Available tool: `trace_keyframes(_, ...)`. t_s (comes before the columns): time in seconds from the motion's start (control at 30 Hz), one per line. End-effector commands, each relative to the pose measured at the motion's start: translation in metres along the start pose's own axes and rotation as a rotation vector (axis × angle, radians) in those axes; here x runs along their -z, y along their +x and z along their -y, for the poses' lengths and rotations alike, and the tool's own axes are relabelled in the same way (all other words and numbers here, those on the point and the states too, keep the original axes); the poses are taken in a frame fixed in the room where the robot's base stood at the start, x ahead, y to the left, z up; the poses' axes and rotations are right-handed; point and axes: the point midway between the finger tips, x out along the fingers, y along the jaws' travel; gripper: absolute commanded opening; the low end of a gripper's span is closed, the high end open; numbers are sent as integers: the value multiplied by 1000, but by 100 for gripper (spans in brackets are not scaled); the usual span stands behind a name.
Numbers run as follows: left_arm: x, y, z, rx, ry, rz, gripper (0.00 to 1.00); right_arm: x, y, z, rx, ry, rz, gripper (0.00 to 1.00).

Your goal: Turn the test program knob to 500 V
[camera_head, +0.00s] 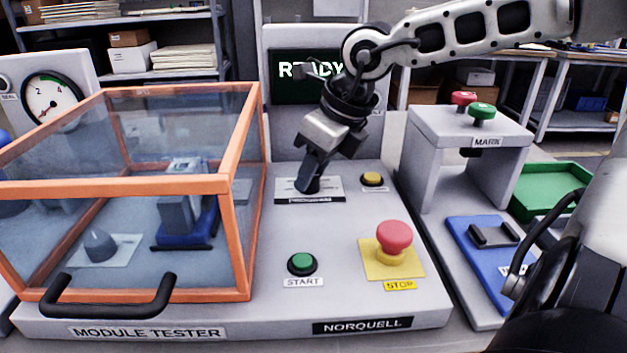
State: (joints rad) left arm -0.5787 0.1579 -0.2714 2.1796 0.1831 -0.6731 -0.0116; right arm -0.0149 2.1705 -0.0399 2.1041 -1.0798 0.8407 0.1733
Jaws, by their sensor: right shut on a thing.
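My right gripper (308,186) reaches down from the upper right onto the module tester's sloped panel. Its dark fingers are shut on the test program knob, which they almost wholly hide. The knob's white and dark label plate (334,187) shows around the fingertips. Its voltage marks are too small to read, so I cannot tell the knob's setting. The screen (290,88) behind reads READY, partly covered by my arm. My left gripper is not in view.
A yellow button (372,179) sits right of the knob plate. A green START button (302,263) and a red STOP button (394,236) are nearer. An orange-framed clear cover (120,187) stands closed at left. A grey MARK stand (430,128) is at right.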

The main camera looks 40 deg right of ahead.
Motion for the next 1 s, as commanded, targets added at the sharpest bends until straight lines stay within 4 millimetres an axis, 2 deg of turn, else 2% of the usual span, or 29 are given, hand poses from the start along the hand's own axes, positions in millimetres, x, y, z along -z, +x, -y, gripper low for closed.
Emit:
trace_keyframes(0.47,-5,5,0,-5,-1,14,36,1,0,-1,4,21,-2,7)
trace_keyframes(0.5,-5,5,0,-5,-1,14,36,1,0,-1,4,21,-2,38)
trace_keyframes(0.57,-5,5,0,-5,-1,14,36,1,0,-1,5,20,-2,52)
trace_keyframes(0.87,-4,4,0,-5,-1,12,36,0,-2,0,5,18,0,52)
trace_keyframes(1.0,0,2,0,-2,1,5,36,-2,-15,0,7,17,4,52)
